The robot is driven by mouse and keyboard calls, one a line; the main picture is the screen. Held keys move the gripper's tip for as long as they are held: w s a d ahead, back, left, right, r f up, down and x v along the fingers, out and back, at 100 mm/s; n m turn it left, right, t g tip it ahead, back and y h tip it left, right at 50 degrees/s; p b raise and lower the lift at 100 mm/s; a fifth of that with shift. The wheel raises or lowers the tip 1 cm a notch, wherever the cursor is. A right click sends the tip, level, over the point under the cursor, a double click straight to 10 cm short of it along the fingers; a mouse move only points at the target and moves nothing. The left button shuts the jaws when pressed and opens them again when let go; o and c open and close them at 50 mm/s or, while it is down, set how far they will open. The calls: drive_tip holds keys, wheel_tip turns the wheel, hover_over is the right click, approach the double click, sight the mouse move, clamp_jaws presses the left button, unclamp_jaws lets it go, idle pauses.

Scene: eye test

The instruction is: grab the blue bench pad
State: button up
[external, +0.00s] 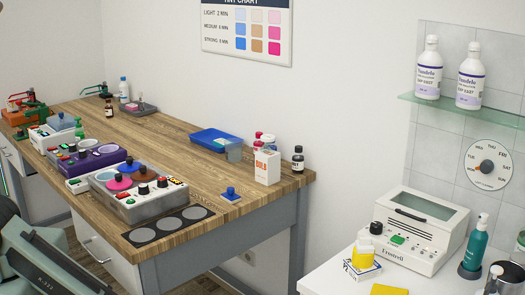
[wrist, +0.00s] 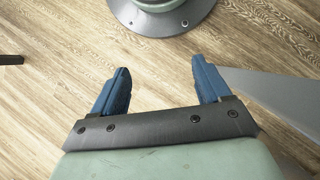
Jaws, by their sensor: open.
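A larger blue tray-like piece with a rim (external: 205,145) lies farther back on the bench. I cannot tell for sure which of these is the bench pad. My gripper (wrist: 160,66) shows in the wrist view with its two blue fingers wide apart and nothing between them. The fingers do not show in the external view, and no pad shows in the wrist view.
Near the small blue square are a grey unit with coloured pots (external: 146,205), a black strip with grey circles (external: 170,225), a white box (external: 267,167) and a dark bottle (external: 298,159). Bare wood surrounds the square. A white device (external: 412,230) stands on the right-hand table.

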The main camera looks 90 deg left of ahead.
drive_tip(key=w+a+r+m+t+h, duration=0.1)
drive_tip(key=w+r, duration=0.6)
drive_tip(key=w, duration=0.5)
drive_tip(key=w+a+r+m+t, duration=0.1)
drive_tip(key=w+r+m, duration=0.1)
drive_tip(key=w+r, duration=0.8)
drive_tip(key=w+a+r+m+t+h, duration=0.15)
drive_tip(key=w+r, duration=0.35)
drive_tip(key=w, duration=1)
drive_tip(key=m+t+y, duration=0.2)
drive_tip(key=m+y, duration=0.1)
drive_tip(key=m, duration=0.1)
approach(231, 188)
drive_tip(key=f, duration=0.5)
drive_tip(key=shift+s+a, duration=0.1)
drive_tip(key=shift+a, duration=0.25)
drive_tip(key=shift+s+d+f, duration=0.1)
drive_tip(key=shift+d+f, duration=0.15)
drive_tip(key=shift+f, duration=0.45)
drive_tip(key=shift+d+f, duration=0.1)
drive_tip(key=shift+f, duration=0.85)
drive_tip(key=shift+d+f, duration=0.15)
drive_tip(key=shift+f, duration=0.85)
